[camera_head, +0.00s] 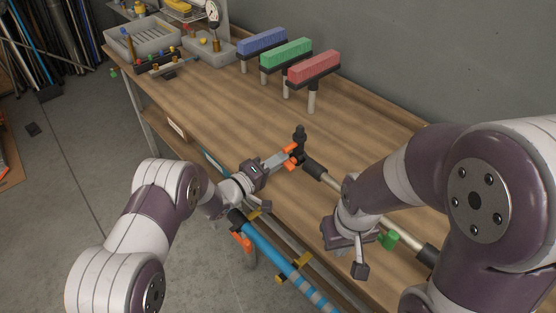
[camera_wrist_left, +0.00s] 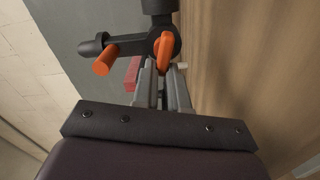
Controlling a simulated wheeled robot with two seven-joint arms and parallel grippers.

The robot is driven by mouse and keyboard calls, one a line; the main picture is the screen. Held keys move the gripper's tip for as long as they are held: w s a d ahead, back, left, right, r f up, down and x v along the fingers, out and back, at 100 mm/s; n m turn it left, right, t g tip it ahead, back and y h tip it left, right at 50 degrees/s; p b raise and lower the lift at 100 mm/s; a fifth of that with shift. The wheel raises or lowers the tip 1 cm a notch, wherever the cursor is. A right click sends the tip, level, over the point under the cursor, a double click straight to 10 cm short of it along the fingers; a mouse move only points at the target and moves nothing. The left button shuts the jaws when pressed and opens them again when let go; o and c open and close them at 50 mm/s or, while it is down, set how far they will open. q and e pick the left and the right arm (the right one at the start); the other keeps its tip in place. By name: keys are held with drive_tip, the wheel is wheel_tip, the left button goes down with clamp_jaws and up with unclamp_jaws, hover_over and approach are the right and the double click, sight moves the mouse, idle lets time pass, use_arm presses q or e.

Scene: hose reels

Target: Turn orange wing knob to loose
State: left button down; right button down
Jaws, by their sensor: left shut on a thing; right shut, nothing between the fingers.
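An orange wing knob (camera_head: 290,149) sits on a black upright fitting (camera_head: 299,139) near the table's front edge. My left gripper (camera_head: 283,159) reaches it from the left and is shut on an orange part there. In the left wrist view my two grey fingers (camera_wrist_left: 162,84) close on the orange wing (camera_wrist_left: 165,52), in front of the black fitting (camera_wrist_left: 158,22). A second orange piece (camera_wrist_left: 105,60) sticks out to the left, clear of the fingers. My right gripper (camera_head: 360,268) is shut and empty, low over the front edge, apart from the knob.
A pale pipe (camera_head: 333,186) with black ends runs from the fitting along the table. A green handle (camera_head: 388,240) is beside my right gripper. Blue, green and red blocks (camera_head: 313,67) stand on posts behind. Mid-table (camera_head: 210,105) is clear.

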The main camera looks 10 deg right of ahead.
use_arm(q)
drive_tip(key=n, duration=0.2)
drive_tip(key=f+n, duration=0.1)
drive_tip(key=n, duration=0.1)
drive_tip(key=f+n, duration=0.1)
drive_tip(key=n, duration=0.1)
drive_tip(key=shift+s+f+n, duration=0.1)
drive_tip(key=shift+s+n, duration=0.2)
drive_tip(key=shift+d, duration=0.1)
idle(0.4)
drive_tip(key=c, duration=1.2)
unclamp_jaws()
drive_tip(key=shift+o, duration=0.2)
drive_tip(key=shift+r, duration=0.3)
drive_tip(key=v, duration=1.2)
drive_tip(key=shift+s+a+b, duration=0.15)
drive_tip(key=shift+a+b, duration=0.1)
drive_tip(key=shift+b, duration=0.15)
